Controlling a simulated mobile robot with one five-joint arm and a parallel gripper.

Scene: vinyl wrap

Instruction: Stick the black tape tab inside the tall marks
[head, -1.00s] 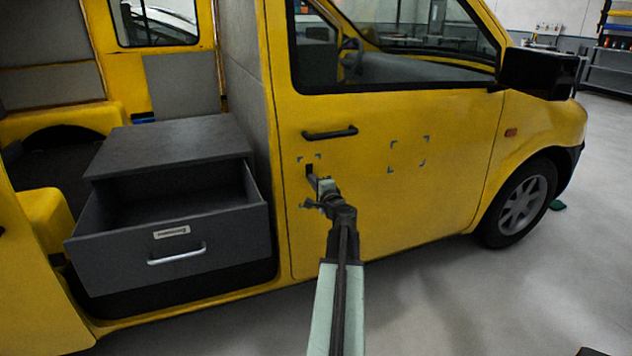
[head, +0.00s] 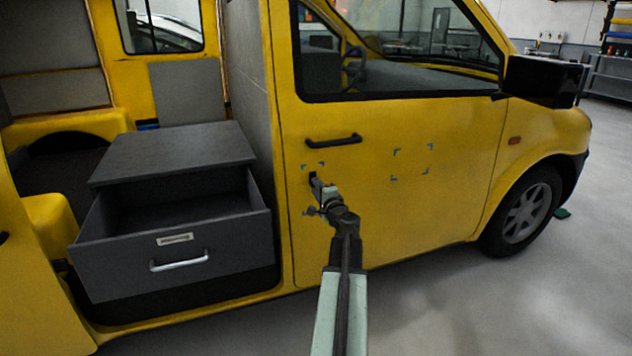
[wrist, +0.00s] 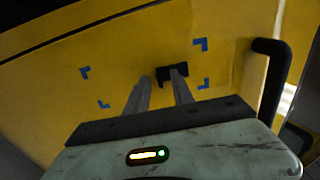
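In the head view my gripper (head: 316,182) is at the door below the handle, hiding most of the marked area.
A second set of corner marks (head: 395,153) is to the right on the door. The black door handle (head: 333,139) is just above my gripper. An open grey drawer (head: 175,258) juts out at left.

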